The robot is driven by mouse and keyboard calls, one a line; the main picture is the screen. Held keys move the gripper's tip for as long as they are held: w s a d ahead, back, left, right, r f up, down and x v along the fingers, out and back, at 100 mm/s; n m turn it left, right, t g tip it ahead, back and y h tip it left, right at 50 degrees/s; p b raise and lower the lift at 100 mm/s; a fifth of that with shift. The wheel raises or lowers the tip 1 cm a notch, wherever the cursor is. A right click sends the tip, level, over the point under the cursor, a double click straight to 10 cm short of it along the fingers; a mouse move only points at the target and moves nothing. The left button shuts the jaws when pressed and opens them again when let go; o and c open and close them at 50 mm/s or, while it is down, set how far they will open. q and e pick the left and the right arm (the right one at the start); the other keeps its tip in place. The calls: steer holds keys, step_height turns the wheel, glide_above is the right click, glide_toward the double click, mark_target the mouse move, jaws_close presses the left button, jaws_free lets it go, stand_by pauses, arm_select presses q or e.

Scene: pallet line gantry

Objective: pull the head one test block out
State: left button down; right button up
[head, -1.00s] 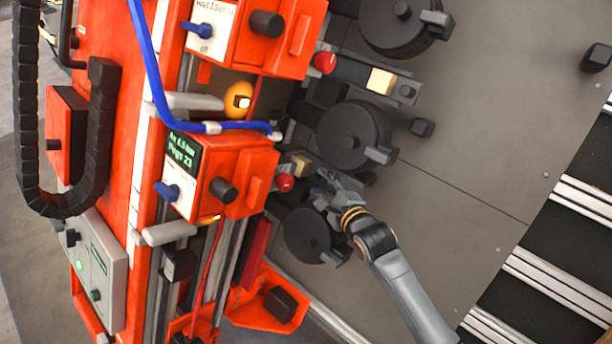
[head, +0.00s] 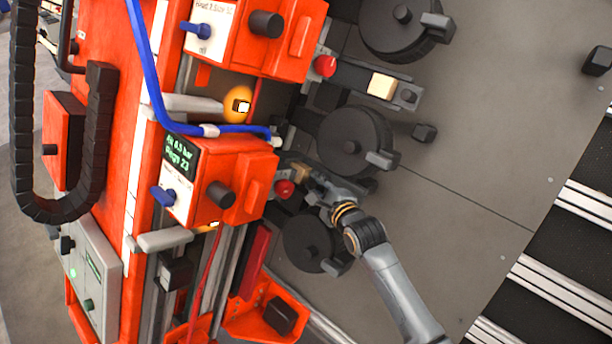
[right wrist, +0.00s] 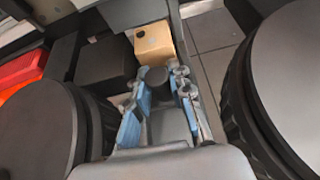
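A small tan test block (head: 300,172) sits at the lower orange head (head: 218,182), beside its red knob; it also shows in the right wrist view (right wrist: 153,42), just beyond my fingertips. A grey carrier with a dark round knob (right wrist: 157,78) lies on my side of this block. My right gripper (head: 318,190) is at this carrier. In the right wrist view its blue-padded fingers (right wrist: 160,100) stand apart on either side of the carrier; firm contact is not visible. I cannot read which head is number one. My left gripper is not in view.
A second tan block (head: 381,86) sits on the upper head's carrier. Black round drums (head: 352,142) flank the lower carrier closely on both sides. A blue hose (head: 150,75) crosses the orange machine.

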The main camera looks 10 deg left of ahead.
stand_by(0.4)
steer(key=shift+s+d+p, duration=0.6)
steer(key=shift+d+p, duration=0.25)
steer(key=shift+s+d+p, duration=0.7)
steer(key=shift+d, duration=0.25)
steer(key=shift+s+d+p, duration=0.65)
steer(key=shift+d+p, duration=0.05)
steer(key=shift+d, duration=0.2)
steer(key=shift+s+d+f, duration=0.1)
steer(key=shift+s+d, duration=0.2)
steer(key=shift+d, duration=0.1)
steer(key=s+d+p, duration=0.1)
steer(key=d, duration=0.1)
steer(key=s+d+p, duration=0.1)
steer(key=s+d, duration=0.1)
steer(key=shift+s+d+f+p, duration=0.1)
steer(key=shift+s+d+p, duration=0.05)
steer(key=shift+d+p, duration=0.15)
steer(key=shift+s+d, duration=0.1)
